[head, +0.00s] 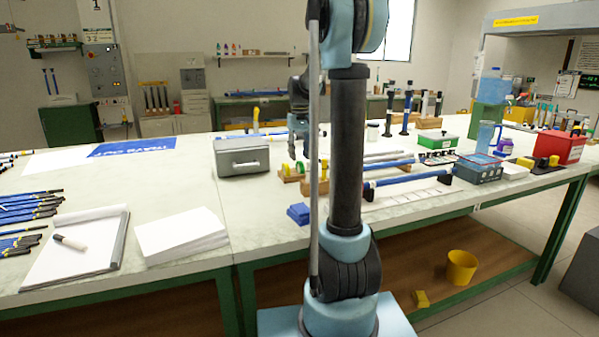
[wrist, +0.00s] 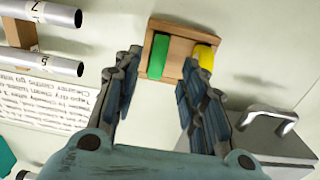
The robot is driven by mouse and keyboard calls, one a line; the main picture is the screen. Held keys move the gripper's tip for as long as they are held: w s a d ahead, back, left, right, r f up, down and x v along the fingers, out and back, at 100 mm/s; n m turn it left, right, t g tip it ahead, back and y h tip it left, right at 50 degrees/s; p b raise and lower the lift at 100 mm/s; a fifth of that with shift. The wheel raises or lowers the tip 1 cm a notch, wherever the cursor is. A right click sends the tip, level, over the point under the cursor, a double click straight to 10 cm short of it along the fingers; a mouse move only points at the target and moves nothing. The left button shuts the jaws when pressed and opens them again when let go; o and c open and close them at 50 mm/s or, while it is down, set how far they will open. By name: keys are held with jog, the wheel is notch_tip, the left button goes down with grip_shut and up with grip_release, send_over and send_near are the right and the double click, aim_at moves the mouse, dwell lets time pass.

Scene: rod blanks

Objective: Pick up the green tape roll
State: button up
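The green tape roll (wrist: 158,57) stands on edge in a small wooden holder (wrist: 179,47) in the wrist view, left of a yellow tape roll (wrist: 203,57). My gripper (wrist: 162,60) is open and empty. Its left finger is left of the green roll. Its right finger is between the green and yellow rolls, overlapping the yellow one in the picture. I cannot tell how far the fingertips are above the holder. In the head view my gripper (head: 304,150) points down over the holder on the white table, and my arm hides part of this area.
A grey metal box (head: 243,157) with a handle stands close left of the holder in the head view. Metal tubes (wrist: 42,63) and a printed sheet (wrist: 45,97) lie left of my gripper in the wrist view. Blue blocks (head: 299,213) lie near the front edge.

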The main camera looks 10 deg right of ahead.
aim_at(300, 164)
jog(key=shift+s+d+f, duration=0.1)
jog(key=shift+f, duration=1.3)
jog(key=shift+d+f, duration=0.1)
jog(key=shift+f, duration=1.25)
jog(key=shift+c, duration=0.3)
grip_shut()
